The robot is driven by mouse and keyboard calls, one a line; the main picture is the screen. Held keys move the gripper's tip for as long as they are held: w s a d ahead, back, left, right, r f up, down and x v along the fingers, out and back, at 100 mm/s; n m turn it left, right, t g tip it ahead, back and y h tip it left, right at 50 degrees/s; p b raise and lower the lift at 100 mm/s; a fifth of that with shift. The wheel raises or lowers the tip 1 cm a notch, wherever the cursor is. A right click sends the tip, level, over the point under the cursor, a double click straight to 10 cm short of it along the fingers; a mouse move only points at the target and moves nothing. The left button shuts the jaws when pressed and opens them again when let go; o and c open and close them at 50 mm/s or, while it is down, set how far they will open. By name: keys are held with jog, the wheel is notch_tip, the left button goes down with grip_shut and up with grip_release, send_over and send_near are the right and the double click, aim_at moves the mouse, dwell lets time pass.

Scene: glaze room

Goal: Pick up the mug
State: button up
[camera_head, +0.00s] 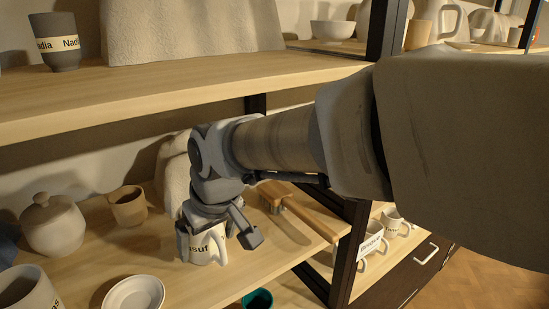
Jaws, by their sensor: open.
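A white mug (205,248) with dark lettering ending in "suf" stands upright on the lower wooden shelf (190,285). My gripper (217,238) is open and comes down over the mug from above. One finger is at the mug's left side and the other is at its right, raised toward the front. I cannot tell whether either finger touches the mug. The gripper hides the mug's top and part of its sides. Another mug (28,289), with lettering ending in "as", stands at the lower left, apart from the gripper.
A lidded jar (53,225), a small brown cup (128,207) and a white dish (134,294) stand to the left. A wooden-handled tool (300,212) lies to the right. The upper shelf (170,88) runs above, with a dark "Nadia" cup (56,42).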

jog(key=shift+f, duration=0.15)
jog(key=c, duration=1.1)
jog(key=shift+c, duration=1)
